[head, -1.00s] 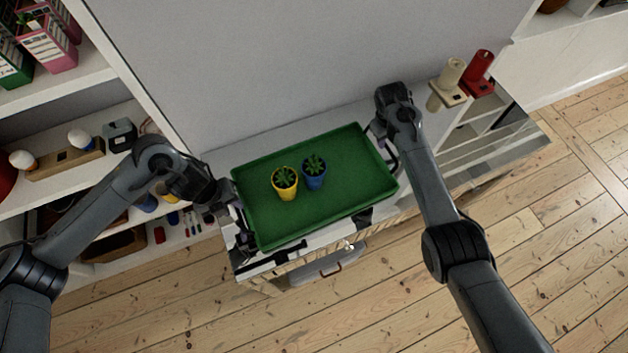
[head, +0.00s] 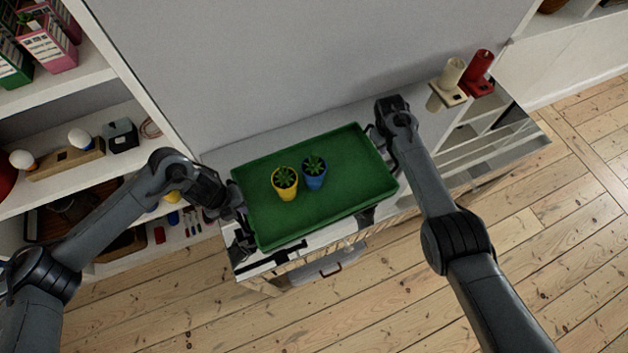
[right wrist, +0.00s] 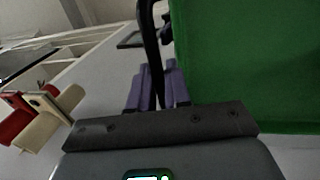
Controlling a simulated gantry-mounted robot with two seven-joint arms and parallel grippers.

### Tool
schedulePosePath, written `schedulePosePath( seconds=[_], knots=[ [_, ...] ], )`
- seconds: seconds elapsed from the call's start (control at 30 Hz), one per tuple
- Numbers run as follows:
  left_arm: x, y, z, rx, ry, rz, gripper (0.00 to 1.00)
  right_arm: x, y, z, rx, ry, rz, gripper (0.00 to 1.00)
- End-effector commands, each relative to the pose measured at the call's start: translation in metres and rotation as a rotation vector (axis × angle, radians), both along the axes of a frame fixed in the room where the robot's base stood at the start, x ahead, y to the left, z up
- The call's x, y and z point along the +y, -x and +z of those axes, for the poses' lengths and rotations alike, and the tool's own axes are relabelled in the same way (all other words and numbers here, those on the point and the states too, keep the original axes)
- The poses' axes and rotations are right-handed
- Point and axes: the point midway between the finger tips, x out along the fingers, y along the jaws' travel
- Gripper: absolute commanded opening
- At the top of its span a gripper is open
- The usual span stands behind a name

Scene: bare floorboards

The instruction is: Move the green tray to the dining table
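The green tray (head: 345,190) lies level at the white cabinet top in the head view, with a yellow pot (head: 285,185) and a blue pot (head: 314,174), each holding a small plant. My left gripper (head: 243,232) is at the tray's left end; its fingers are too dark and small to read. My right gripper (head: 383,150) is at the tray's right end. In the right wrist view the purple fingers (right wrist: 157,88) lie closely on both sides of the tray's black handle (right wrist: 148,35), and the green tray (right wrist: 245,65) is to their right. No dining table shows.
The wall (head: 300,60) is behind the cabinet (head: 432,128). A filled shelf (head: 95,105) stands at left. Bare floorboards (head: 400,300) are free in front.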

Motion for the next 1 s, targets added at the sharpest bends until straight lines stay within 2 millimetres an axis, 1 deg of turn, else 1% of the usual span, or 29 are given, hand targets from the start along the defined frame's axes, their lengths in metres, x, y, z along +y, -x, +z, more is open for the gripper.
schedulePosePath(
  seconds=[0.03, 0.07, 0.1, 1.0],
  knots=[
    [0.0001, 0.0002, 0.0, 0.0, -0.001, 0.0, 0.07, -0.0001, 0.0001, -0.0001, 0.0, 0.0, 0.0, 0.07],
    [0.0001, 0.0002, 0.0, 0.0, -0.001, 0.0, 0.02, -0.0001, 0.0001, -0.0001, 0.0, 0.0, 0.0, 0.03],
    [0.0001, 0.0002, 0.0, 0.0, -0.001, 0.0, 0.0, -0.0001, 0.0002, -0.0001, 0.0, 0.0, 0.0, 0.0],
    [0.0004, 0.0002, 0.0001, 0.0, -0.001, 0.0, 0.0, -0.0006, 0.0003, -0.0002, 0.001, 0.0, -0.001, 0.0]
  ],
)
